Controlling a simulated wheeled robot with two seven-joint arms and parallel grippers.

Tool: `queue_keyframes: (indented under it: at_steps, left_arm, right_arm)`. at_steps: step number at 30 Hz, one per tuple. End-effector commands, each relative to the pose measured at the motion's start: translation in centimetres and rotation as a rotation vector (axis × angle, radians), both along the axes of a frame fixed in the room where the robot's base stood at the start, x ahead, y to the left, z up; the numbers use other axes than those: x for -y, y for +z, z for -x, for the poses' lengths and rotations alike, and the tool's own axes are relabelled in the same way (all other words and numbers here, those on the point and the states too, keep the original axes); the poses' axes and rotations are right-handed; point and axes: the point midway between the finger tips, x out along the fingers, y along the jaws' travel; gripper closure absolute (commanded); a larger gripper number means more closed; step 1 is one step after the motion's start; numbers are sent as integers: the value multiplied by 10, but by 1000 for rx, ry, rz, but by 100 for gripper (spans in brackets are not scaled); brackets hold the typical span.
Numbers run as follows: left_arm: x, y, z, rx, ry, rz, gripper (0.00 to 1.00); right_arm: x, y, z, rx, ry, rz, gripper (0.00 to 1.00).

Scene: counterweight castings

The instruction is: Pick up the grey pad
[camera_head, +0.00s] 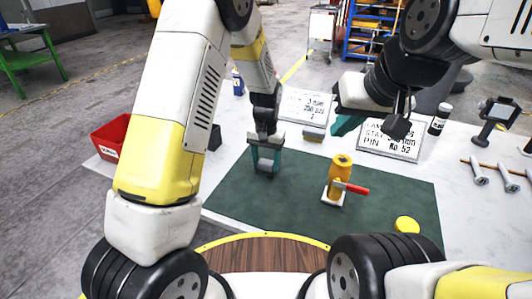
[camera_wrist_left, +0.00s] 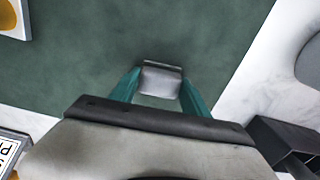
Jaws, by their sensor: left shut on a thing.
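The grey pad (camera_wrist_left: 161,82) is a small light-grey block between the teal fingertips of my left gripper (camera_wrist_left: 160,92) in the left wrist view. In the head view my left gripper (camera_head: 265,168) points down over the left part of the dark green mat (camera_head: 235,200), shut on the pad (camera_head: 266,164). I cannot tell whether the pad touches the mat. My right gripper (camera_head: 347,124) hangs above the back right, one teal finger showing. Its other finger and its opening are not clear.
A yellow cylinder (camera_head: 341,174) with a red-handled part stands on a white base on the mat. A yellow disc (camera_head: 406,225) lies at the front right. Sign cards (camera_head: 304,105) stand behind the mat. A red bin (camera_head: 111,137) is at the left; bolts on a rack (camera_head: 479,174) at the right.

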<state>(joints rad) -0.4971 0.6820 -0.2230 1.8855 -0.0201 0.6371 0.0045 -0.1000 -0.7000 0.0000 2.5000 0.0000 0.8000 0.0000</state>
Motion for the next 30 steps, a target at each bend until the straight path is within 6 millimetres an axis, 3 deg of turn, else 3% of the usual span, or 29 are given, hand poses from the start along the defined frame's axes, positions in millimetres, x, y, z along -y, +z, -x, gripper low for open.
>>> queue_keyframes:
  at_steps: [11,19,30]
  left_arm:
    - [0,5,0,2,0,1,86]
    - [1,37,-1,3,-1,2,86]
    - [-14,44,87,0,-2,1,86]
  right_arm:
    - [0,0,0,0,0,0,100]
    - [0,0,0,0,0,0,100]
    - [0,0,0,0,0,0,100]
